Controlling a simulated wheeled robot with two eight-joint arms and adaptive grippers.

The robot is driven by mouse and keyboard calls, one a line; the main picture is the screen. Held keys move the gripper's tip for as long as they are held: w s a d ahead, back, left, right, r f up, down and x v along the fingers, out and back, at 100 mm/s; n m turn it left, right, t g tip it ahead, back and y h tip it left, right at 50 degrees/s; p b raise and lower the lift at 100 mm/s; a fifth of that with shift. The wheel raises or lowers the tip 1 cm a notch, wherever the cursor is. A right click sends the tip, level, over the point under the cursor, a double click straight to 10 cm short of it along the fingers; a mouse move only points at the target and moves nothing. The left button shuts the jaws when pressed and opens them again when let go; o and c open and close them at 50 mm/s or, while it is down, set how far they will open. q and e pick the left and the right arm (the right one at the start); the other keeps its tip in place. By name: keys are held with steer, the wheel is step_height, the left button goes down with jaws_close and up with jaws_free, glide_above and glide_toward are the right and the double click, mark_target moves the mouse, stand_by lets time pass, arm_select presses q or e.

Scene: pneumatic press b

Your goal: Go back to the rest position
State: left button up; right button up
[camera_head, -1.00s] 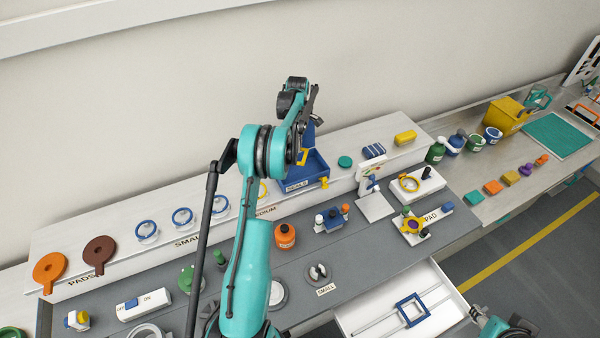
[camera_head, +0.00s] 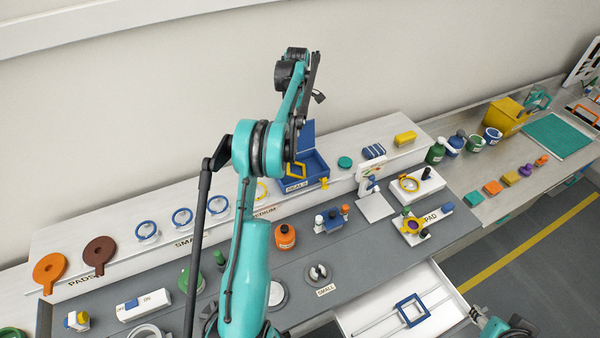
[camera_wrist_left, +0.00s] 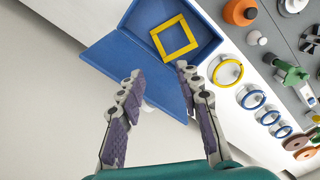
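My left gripper (camera_head: 318,97) is raised in front of the wall, above the shelf, partly hidden behind its own wrist. In the left wrist view the left gripper (camera_wrist_left: 158,74) has its two fingers spread wide with nothing between them. Below it is an open blue box (camera_wrist_left: 128,60) with a yellow square frame (camera_wrist_left: 174,37) inside. The same box (camera_head: 318,170) stands on the white shelf in the head view, apart from the gripper. A turquoise and black part of my right arm shows at the bottom right; its gripper cannot be made out.
Blue rings (camera_head: 182,217), an orange pad (camera_head: 49,268) and a brown pad (camera_head: 99,251) line the shelf. An orange bottle (camera_head: 285,237) stands on the grey bench. The wall above the shelf is bare.

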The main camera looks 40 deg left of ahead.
arm_select(q)
step_height(320, 180, up, 2)
steer(key=shift+r, duration=0.15)
stand_by(0.4)
steer(key=s+d+m+t+b, duration=0.1)
steer(key=s+d+m+b, duration=0.25)
steer(key=d, duration=0.35)
steer(key=s+d+f+m+t+b, duration=0.1)
steer(key=s+d+m+b, duration=0.15)
steer(key=d+b, duration=0.3)
steer(key=s+d+m+t+b, duration=0.1)
steer(key=s+d+m+b, duration=0.25)
steer(key=d, duration=0.45)
steer(key=s+d+f+m+t+b, duration=0.2)
steer(key=s+d+f+m+b, duration=0.4)
steer(key=s+f, duration=0.4)
steer(key=s+d+f+m+t+b, duration=0.2)
steer(key=s+d+f+m+b, duration=0.5)
steer(key=f, duration=0.4)
steer(key=s+d, duration=0.1)
steer(key=s, duration=0.1)
steer(key=shift+s+d, duration=0.35)
steer(key=shift+f, duration=0.1)
